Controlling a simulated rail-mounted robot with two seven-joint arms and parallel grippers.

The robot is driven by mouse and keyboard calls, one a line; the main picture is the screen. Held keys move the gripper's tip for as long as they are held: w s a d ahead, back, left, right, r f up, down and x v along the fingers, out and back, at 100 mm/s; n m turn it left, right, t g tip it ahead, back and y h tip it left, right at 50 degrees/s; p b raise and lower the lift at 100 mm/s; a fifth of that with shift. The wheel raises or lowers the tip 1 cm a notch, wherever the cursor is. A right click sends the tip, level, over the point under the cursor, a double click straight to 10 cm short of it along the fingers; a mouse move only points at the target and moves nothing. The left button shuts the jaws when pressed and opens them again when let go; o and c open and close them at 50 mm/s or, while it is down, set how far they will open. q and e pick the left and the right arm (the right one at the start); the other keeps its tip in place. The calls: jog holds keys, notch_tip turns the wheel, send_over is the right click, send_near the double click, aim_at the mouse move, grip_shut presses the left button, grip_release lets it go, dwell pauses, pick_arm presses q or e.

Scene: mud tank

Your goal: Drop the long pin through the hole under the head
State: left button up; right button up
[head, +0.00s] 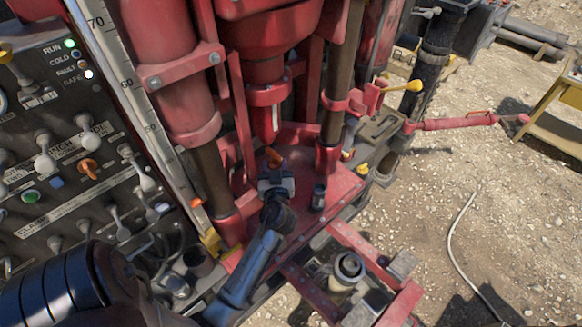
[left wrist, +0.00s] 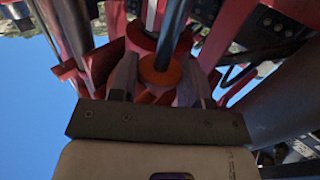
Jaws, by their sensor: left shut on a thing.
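My left gripper (head: 275,180) is low over the red deck, below the red drill head (head: 266,40). It is shut on a small orange-topped piece, which I take to be the long pin (head: 273,157). In the left wrist view, the pin's round orange end (left wrist: 160,76) sits between the two fingers of the left gripper (left wrist: 158,82). Most of the pin's length is hidden. A red collar (head: 268,95) with a pale slotted part hangs under the head, above the gripper. I cannot make out the hole. My right gripper is not in view.
Red uprights (head: 183,70) and a dark post (head: 340,75) flank the head. A control panel (head: 70,150) with levers stands at left. A small dark fitting (head: 319,196) is on the deck right of the gripper. Open gravel (head: 500,210) lies at right.

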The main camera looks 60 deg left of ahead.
pick_arm(q)
jog(key=shift+s+a+g, duration=0.15)
jog(key=shift+a+g, duration=0.05)
jog(key=shift+g, duration=0.1)
jog(key=shift+f, duration=0.15)
jog(key=shift+f, duration=0.2)
notch_tip(320, 180, down, 12)
jog(key=b, duration=1.1)
dwell(1.1)
